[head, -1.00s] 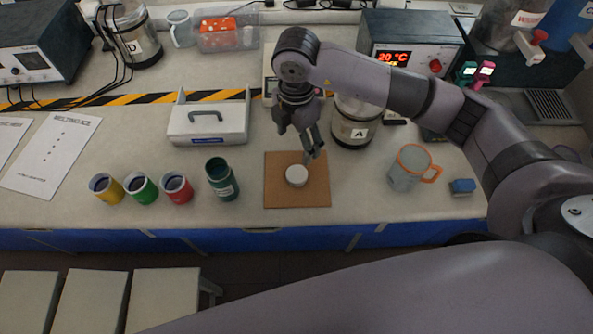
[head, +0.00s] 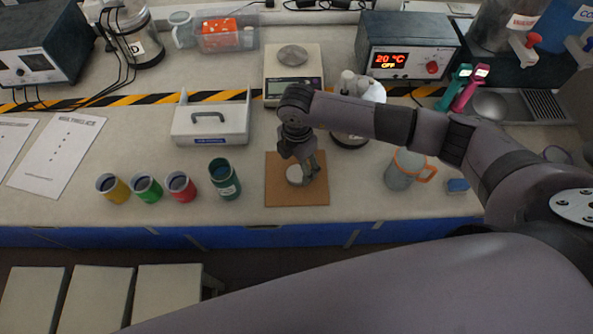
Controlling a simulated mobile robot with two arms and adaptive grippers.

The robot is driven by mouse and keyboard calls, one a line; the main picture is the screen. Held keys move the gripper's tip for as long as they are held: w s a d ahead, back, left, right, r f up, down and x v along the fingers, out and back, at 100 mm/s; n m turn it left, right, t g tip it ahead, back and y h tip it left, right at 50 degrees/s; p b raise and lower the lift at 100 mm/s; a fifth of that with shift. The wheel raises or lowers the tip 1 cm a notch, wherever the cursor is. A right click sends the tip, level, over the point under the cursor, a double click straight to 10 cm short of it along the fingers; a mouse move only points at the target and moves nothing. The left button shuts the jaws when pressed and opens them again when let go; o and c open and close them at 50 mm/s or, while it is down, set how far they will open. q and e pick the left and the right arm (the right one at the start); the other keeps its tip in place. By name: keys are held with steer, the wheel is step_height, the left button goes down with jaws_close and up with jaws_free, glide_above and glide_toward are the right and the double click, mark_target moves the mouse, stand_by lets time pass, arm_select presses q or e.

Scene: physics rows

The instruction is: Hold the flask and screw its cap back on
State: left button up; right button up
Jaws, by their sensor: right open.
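The flask (head: 225,180) looks like the dark green open container with a pale label, standing upright left of a brown board. The cap (head: 295,175) is a white round disc lying on the board (head: 283,196). My right gripper (head: 307,172) is open and low over the board, with its fingers at the right side of the cap and partly hiding it. I cannot tell whether they touch it. My left gripper is not in view.
Yellow (head: 114,189), green (head: 147,189) and red (head: 181,187) cups stand left of the flask. A white carry tray (head: 210,122) and a scale (head: 293,65) are behind.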

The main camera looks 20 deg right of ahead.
mark_target(297, 172)
steer(key=shift+f+p, duration=0.3)
steer(key=shift+f, duration=1.4)
steer(key=shift+c, duration=0.4)
steer(key=c, duration=0.8)
